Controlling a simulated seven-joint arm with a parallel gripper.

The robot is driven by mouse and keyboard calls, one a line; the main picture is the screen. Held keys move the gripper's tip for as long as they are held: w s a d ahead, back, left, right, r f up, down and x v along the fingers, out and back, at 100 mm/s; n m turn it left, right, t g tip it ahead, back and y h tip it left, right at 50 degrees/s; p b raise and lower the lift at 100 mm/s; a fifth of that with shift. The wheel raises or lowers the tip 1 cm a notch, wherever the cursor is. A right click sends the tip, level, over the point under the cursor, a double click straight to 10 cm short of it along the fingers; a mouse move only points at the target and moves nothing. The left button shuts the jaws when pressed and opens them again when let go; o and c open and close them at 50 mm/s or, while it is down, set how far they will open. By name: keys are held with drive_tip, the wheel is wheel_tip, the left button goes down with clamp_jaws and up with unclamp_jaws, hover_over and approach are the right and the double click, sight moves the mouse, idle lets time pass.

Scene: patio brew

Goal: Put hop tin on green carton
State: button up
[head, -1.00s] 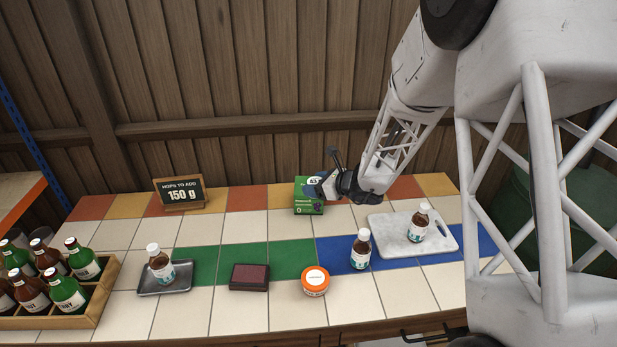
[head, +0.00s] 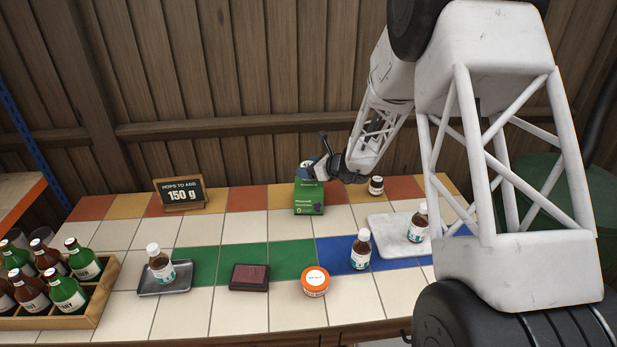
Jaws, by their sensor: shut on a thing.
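The green carton (head: 309,197) stands upright at the back of the tiled counter in the head view. My gripper (head: 319,168) is at the top of the carton, on its right side. It is shut on a small blue and pale tin (head: 307,167), seemingly the hop tin, mostly hidden by the gripper. The tin is right at the carton's top edge; I cannot tell whether it rests on it.
A small dark jar (head: 376,185) stands right of the carton. In front are an orange tub (head: 315,283), brown bottles, a dark red block (head: 250,277), a grey tray (head: 180,280) and a marble board (head: 385,227). A sign (head: 181,194) stands left, with clear tiles between it and the carton.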

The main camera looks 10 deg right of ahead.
drive_tip(key=shift+f, duration=1.75)
drive_tip(key=shift+f, duration=0.1)
drive_tip(key=o, duration=0.9)
drive_tip(key=shift+o, duration=0.2)
drive_tip(key=v, duration=1.2)
